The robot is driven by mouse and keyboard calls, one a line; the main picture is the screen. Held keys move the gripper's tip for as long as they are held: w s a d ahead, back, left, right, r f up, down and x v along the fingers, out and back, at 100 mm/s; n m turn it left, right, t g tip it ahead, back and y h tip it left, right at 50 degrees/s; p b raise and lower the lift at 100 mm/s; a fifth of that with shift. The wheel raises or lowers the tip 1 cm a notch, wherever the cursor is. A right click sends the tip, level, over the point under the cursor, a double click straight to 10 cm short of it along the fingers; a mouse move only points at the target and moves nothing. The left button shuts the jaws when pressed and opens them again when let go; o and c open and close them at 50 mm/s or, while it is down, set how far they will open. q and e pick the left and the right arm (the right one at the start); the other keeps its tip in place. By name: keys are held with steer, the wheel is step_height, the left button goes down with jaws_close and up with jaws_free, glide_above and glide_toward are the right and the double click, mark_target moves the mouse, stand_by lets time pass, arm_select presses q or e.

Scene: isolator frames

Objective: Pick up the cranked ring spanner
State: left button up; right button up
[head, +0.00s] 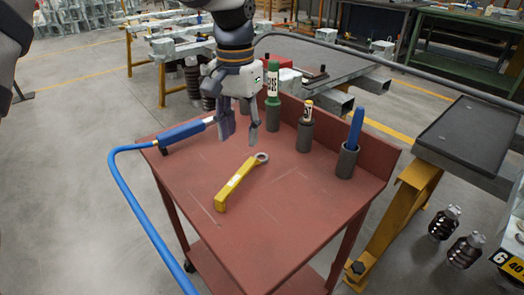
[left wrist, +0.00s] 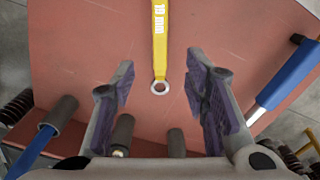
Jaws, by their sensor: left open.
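The cranked ring spanner (head: 238,182) has a yellow handle and a grey ring end. It lies on the red trolley top (head: 290,215), its ring end pointing back and right. In the left wrist view the spanner (left wrist: 160,35) comes in from the top, marked "19 mm", with its ring in the gap between the fingers. My left gripper (head: 240,138) is open and empty, above the trolley behind the ring end. In the left wrist view its two fingers (left wrist: 165,98) stand apart on either side of the ring. My right gripper is not in view.
A blue tool with a blue hose (head: 180,133) lies at the trolley's left edge. The front of the top is clear.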

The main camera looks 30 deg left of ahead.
mark_target(239, 174)
arm_select(q)
steer(key=f, duration=0.3)
steer(key=s+f, duration=0.1)
steer(key=f, duration=0.7)
steer(key=shift+s, duration=0.3)
steer(key=shift+f, duration=0.4)
steer(key=shift+w+r, duration=0.1)
jaws_close()
